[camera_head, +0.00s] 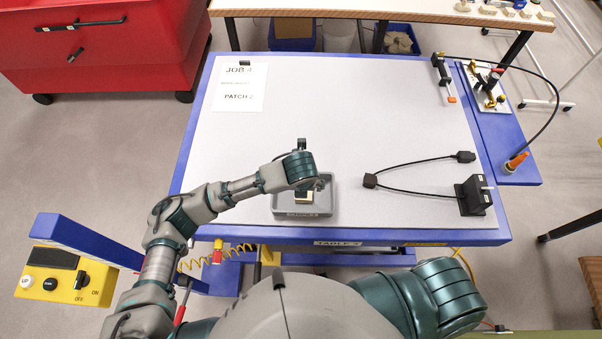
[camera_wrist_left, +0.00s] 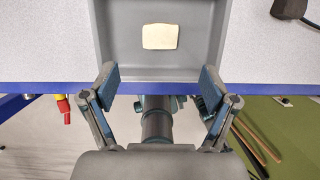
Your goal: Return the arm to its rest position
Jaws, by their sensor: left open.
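My left arm (camera_head: 240,190) reaches in from the left over the front of the table. My left gripper (camera_wrist_left: 160,78) is open and empty, its two fingers spread apart in the wrist view. It is above the front of a grey tray (camera_head: 330,205), which also shows in the wrist view (camera_wrist_left: 118,60). A small cream piece (camera_wrist_left: 160,36) lies on the tray floor, apart from the fingers; in the head view it is partly hidden by my gripper (camera_head: 305,190). My right arm (camera_head: 440,295) is low at the front right; its gripper is not seen.
The light grey tabletop (camera_head: 330,110) has a blue edge and is mostly clear. A black cable (camera_head: 415,163) and a black box (camera_head: 474,195) lie on the right. A job sheet (camera_head: 240,88) is at the back left. A yellow control box (camera_head: 65,277) stands at left.

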